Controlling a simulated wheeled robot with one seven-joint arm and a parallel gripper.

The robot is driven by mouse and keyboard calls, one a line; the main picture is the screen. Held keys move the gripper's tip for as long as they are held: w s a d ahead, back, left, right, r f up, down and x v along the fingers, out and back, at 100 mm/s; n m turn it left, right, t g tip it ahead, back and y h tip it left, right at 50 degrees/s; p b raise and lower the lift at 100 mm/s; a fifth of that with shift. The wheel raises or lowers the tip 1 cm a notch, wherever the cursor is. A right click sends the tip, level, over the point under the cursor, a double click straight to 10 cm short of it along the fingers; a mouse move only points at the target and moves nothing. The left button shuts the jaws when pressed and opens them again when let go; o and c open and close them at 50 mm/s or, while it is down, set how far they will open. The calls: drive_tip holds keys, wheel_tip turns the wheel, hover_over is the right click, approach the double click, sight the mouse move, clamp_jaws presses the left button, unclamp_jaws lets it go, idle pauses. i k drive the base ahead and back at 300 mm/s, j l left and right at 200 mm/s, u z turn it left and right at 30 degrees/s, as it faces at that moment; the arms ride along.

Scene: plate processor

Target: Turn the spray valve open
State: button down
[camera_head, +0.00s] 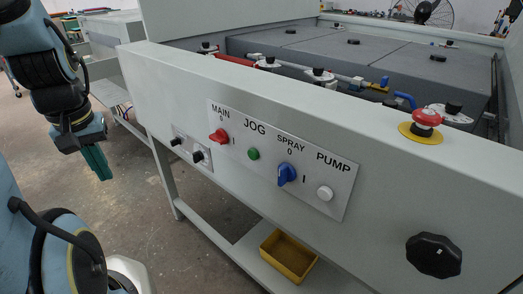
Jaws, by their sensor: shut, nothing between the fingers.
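The blue rotary knob (287,174) marked SPRAY is on the control panel, with 0 above it and I at its lower right. Its exact angle is hard to tell. A brass fitting with a blue lever handle (404,99) is on the pipework inside the machine, behind the front wall; which of the two is the spray valve is not labelled beyond the panel text. My gripper (97,161) hangs at the left, pointing down, its greenish fingers shut and empty. It is well left of the panel and touches nothing.
The panel also has a red MAIN knob (219,136), a green JOG button (254,154) and a white PUMP button (325,193). A red emergency button (427,117) tops the front wall. A black knob (434,256) protrudes lower right. A yellow bin (288,258) sits on the lower shelf.

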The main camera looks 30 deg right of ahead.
sight(287, 172)
drive_tip(key=k+u, duration=0.25)
drive_tip(key=k, duration=0.9)
